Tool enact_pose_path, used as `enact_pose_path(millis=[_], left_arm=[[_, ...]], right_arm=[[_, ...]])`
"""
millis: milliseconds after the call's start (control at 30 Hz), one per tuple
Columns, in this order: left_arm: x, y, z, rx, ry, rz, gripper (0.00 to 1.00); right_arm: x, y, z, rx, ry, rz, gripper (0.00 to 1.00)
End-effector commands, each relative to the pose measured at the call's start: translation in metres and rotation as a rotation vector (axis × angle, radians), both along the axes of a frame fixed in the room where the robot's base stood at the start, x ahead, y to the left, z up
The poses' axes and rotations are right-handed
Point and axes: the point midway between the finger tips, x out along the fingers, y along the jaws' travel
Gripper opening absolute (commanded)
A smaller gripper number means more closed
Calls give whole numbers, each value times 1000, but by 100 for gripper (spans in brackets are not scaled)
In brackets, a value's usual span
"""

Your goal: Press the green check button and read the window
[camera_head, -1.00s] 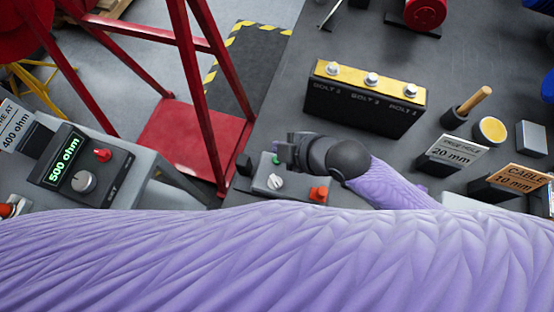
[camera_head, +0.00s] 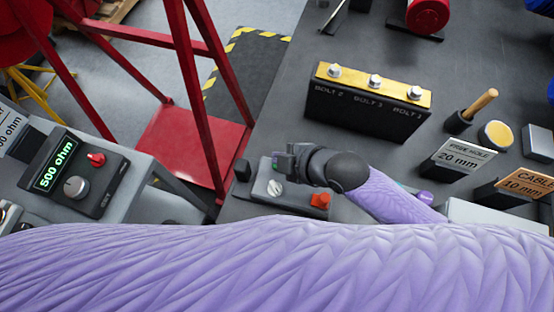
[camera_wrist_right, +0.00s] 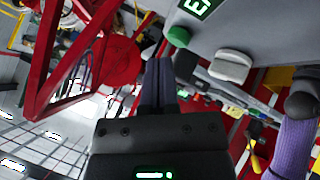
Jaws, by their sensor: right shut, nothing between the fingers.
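The green check button (camera_wrist_right: 178,37) sits on a grey box (camera_wrist_right: 240,28) in the right wrist view, beside a white knob (camera_wrist_right: 230,65). In the head view the right gripper (camera_head: 283,161) is over the box's far edge and largely hides the button. My left gripper is not in view.
A unit reading "500 ohm" (camera_head: 57,165) stands at the left. A black bolt block (camera_head: 365,108) stands behind the right gripper, and a red frame (camera_head: 205,100) behind left. My purple sleeve covers the bottom of the head view.

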Motion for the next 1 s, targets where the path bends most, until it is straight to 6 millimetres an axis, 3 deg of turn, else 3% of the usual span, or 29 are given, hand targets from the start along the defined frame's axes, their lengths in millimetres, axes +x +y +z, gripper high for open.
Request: enact_pose_path(millis=[500, 1000], left_arm=[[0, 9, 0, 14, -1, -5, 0], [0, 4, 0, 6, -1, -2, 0]], right_arm=[[0, 0, 0, 0, 0, 0, 0], [0, 0, 0, 0, 0, 0, 0]])
